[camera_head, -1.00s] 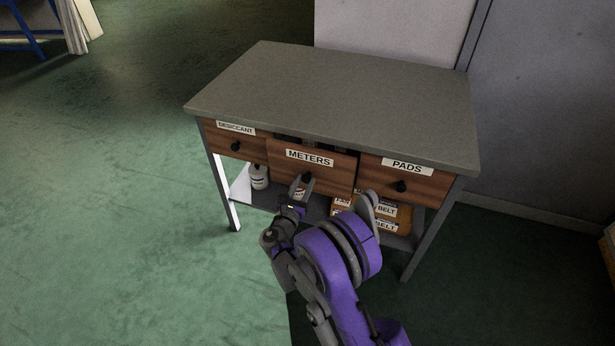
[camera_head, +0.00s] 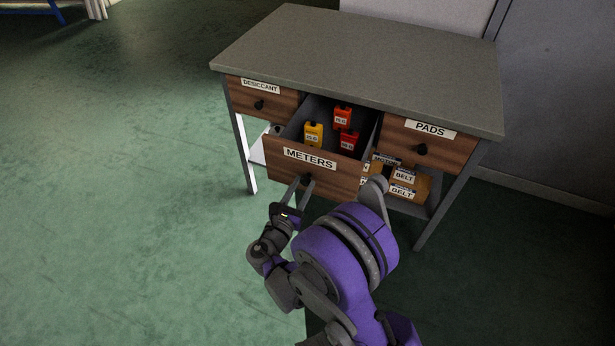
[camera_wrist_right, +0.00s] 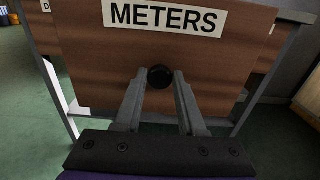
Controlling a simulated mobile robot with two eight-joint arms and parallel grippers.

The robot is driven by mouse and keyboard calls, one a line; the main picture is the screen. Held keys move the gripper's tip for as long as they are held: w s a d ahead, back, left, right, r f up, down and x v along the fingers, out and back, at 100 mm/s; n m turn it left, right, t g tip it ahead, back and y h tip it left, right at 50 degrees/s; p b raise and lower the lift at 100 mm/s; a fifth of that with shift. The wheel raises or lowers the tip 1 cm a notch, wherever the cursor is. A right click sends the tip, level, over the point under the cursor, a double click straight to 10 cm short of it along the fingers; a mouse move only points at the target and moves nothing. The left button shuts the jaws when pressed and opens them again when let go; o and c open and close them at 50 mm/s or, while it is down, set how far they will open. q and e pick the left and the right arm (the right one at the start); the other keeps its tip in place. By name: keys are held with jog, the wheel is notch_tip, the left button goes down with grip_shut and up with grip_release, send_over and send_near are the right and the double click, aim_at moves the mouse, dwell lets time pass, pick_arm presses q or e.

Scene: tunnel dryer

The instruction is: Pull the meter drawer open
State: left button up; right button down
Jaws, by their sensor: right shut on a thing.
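The meter drawer (camera_head: 282,168) has a brown wooden front labelled METERS and stands well out from the middle of the workbench. Its front also fills much of the right wrist view (camera_wrist_right: 100,60). Inside it are a yellow meter (camera_head: 313,134) and two red meters (camera_head: 342,117). My right gripper (camera_head: 302,185) is shut on the drawer's round black knob (camera_wrist_right: 160,77), with one finger on each side of it. My left gripper is not in view.
The grey bench top (camera_head: 370,65) lies above the drawers. The DESICCANT drawer (camera_head: 250,97) at left and the PADS drawer (camera_head: 430,145) at right are closed. Labelled belt boxes (camera_head: 402,191) sit on the lower shelf.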

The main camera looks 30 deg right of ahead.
jog(key=v, duration=0.6)
jog(key=shift+s+a+b, duration=0.15)
jog(key=shift+a+b, duration=0.05)
jog(key=shift+b, duration=0.1)
jog(key=c, duration=0.5)
grip_release()
jog(key=p+v, duration=0.1)
jog(key=v, duration=1)
jog(key=shift+d, duration=0.15)
